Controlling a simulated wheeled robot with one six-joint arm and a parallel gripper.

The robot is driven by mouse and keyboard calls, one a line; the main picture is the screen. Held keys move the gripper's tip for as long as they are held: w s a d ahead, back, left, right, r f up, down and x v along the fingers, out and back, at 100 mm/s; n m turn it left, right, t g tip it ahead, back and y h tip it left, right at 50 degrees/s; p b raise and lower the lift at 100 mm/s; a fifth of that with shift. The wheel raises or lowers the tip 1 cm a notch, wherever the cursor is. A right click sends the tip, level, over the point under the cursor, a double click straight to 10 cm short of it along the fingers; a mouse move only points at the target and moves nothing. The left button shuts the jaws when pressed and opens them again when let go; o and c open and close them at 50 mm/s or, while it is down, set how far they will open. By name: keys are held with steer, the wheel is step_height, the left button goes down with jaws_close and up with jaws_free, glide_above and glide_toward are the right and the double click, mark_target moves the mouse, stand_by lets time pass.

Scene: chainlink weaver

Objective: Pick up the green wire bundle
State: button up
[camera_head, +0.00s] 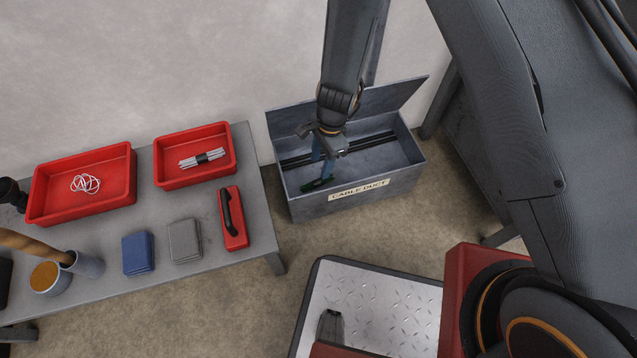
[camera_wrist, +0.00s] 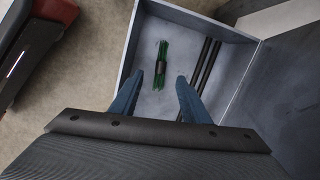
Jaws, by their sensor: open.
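The green wire bundle (camera_wrist: 161,66) is a short bunch of green strands with a black band around its middle. It lies on the floor of the grey cable duct box (camera_head: 360,187), whose lid stands open at the back. In the head view the bundle (camera_head: 316,184) shows at the box's front left, partly hidden by my gripper. My gripper (camera_head: 322,168) points down into the box.
Black rods (camera_wrist: 205,65) lie along the box floor beside the bundle. A grey table (camera_head: 205,212) at left holds a red tray with white cord (camera_head: 84,150), a red tray with white wires (camera_head: 195,130), cloths and a red handled block (camera_head: 233,240). A metal-plated platform (camera_head: 375,292) is in front.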

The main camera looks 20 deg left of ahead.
mark_target(317, 181)
steer(key=shift+w+f+b, duration=0.2)
steer(key=shift+f+b, duration=0.2)
steer(key=shift+f, duration=0.2)
steer(key=shift+w+f+b, duration=0.15)
steer(key=shift+f+b, duration=0.2)
steer(key=shift+f, duration=0.2)
steer(key=shift+s+a+f+b, duration=0.15)
steer(key=shift+f+b, duration=0.55)
steer(key=shift+f, duration=0.55)
steer(key=shift+s+a+f+b, duration=0.15)
steer(key=shift+f+b, duration=0.6)
steer(key=shift+f, duration=0.5)
steer(key=shift+s+a+f+b, duration=0.15)
steer(key=shift+f+b, duration=0.55)
steer(key=shift+f, duration=0.55)
jaws_close()
steer(key=shift+r, duration=0.1)
